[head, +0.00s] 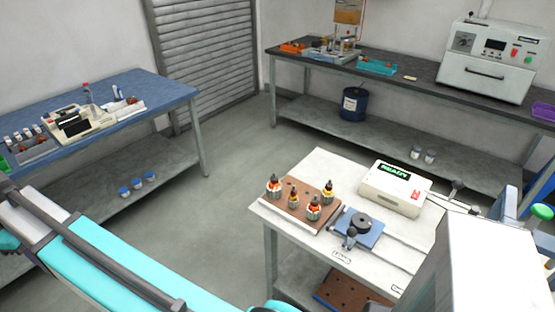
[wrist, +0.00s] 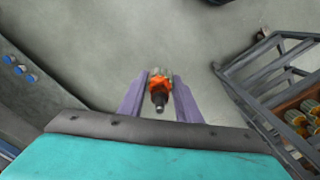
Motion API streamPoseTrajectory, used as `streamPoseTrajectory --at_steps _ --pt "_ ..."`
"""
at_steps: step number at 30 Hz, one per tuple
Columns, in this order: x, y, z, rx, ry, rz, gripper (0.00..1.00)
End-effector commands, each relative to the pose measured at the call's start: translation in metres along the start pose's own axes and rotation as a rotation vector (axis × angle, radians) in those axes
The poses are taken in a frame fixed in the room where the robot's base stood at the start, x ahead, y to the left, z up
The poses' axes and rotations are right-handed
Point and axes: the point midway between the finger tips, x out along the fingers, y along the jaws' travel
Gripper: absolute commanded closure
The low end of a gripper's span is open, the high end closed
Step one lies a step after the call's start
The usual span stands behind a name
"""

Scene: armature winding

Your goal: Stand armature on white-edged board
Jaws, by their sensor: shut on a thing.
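In the wrist view, my gripper (wrist: 158,84) has its two purple fingers closed around an armature (wrist: 159,83). The armature has a grey core, orange windings and a dark shaft end toward the camera. It is held clear above the grey floor. In the head view, a brown board (head: 297,190) lies on the white table, and a pale edge shows along its front. Several armatures with orange or yellow windings stand upright on it. A second brown board (head: 345,291) with dark holes lies on the shelf below. I cannot make out my gripper in the head view.
On the white table (head: 325,163) are a white READY box (head: 395,188) and a blue fixture (head: 359,230). A blue bench (head: 165,93) stands left and a dark bench (head: 400,77) at the back. In the wrist view, a grey metal frame (wrist: 262,72) with armatures is at right.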

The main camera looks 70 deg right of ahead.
Motion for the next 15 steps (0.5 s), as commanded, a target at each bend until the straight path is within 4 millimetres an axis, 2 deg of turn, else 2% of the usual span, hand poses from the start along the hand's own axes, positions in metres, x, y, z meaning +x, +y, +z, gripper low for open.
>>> streamPoseTrajectory --at_steps 5,15 --pt "-0.001 0.030 0.013 0.082 0.000 0.000 0.97" --pt "0.001 0.120 0.064 0.342 0.000 0.000 0.97"
